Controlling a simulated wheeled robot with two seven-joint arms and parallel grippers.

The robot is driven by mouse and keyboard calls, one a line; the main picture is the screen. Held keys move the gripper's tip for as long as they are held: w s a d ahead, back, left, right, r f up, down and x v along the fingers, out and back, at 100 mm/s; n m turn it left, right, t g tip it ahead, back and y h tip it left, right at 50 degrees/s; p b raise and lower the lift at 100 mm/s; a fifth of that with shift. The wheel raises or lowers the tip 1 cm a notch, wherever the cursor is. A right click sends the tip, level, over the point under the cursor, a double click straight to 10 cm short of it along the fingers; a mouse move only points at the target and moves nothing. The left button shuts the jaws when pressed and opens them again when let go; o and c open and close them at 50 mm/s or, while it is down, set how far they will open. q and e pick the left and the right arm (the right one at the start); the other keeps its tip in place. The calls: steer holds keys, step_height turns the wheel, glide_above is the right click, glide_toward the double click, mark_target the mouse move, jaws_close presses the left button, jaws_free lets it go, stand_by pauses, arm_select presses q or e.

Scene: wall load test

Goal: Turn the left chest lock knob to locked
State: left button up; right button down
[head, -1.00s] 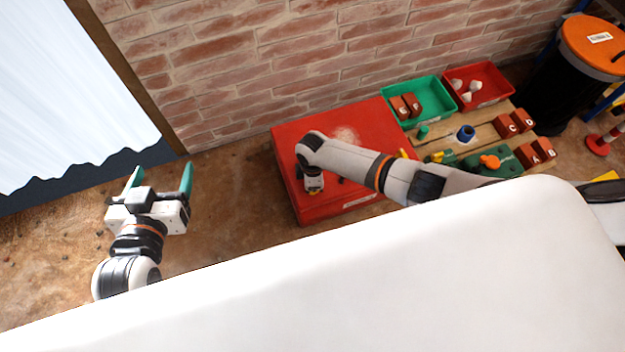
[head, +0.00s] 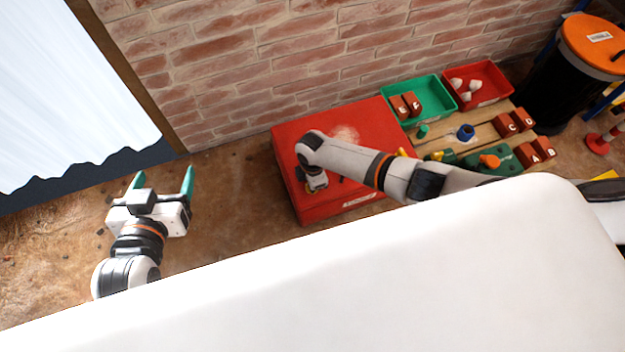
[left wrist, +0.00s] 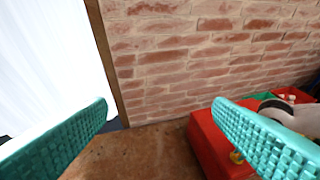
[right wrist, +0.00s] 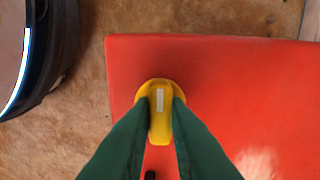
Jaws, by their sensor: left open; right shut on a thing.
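The red chest (head: 365,125) stands on the floor against the brick wall. It also fills most of the right wrist view (right wrist: 240,80). A yellow lock knob (right wrist: 160,112) with a pale stripe sits on its top near a corner. My right gripper (right wrist: 160,105) is shut on this knob, with a green finger on each side. A yellow part (left wrist: 237,157) of the chest shows behind a finger in the left wrist view.
Right of the chest is a wooden pallet with a green bin (head: 425,98), a red bin (head: 482,88) and lettered brown blocks (head: 515,122). A black barrel with an orange lid (head: 592,45) stands at far right. A white sheet (head: 65,80) hangs at left. Floor before the left gripper is clear.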

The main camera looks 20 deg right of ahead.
steer(key=c, duration=1.4)
jaws_free()
steer(key=shift+r, duration=0.1)
steer(key=shift+r, duration=0.15)
step_height(320, 180, up, 3)
steer(key=shift+r+p, duration=0.15)
steer(key=shift+p, duration=0.9)
step_height(320, 180, up, 3)
steer(key=shift+f+p, duration=0.15)
steer(key=shift+p, duration=0.5)
arm_select(q)
steer(key=s+a+f+g+y+p, duration=0.1)
steer(key=s+a+f+g, duration=0.1)
steer(key=s+g, duration=0.2)
steer(key=s+a+f+g+y+p, duration=0.1)
steer(key=s+a+f+g, duration=0.1)
steer(key=s+g, duration=0.3)
steer(key=s+f, duration=0.1)
steer(key=s, duration=0.3)
steer(key=shift+a+f+g+y, duration=0.15)
steer(key=shift+a+g+y, duration=0.15)
steer(key=shift+a, duration=0.05)
arm_select(e)
step_height(320, 180, up, 6)
steer(key=shift+f, duration=0.2)
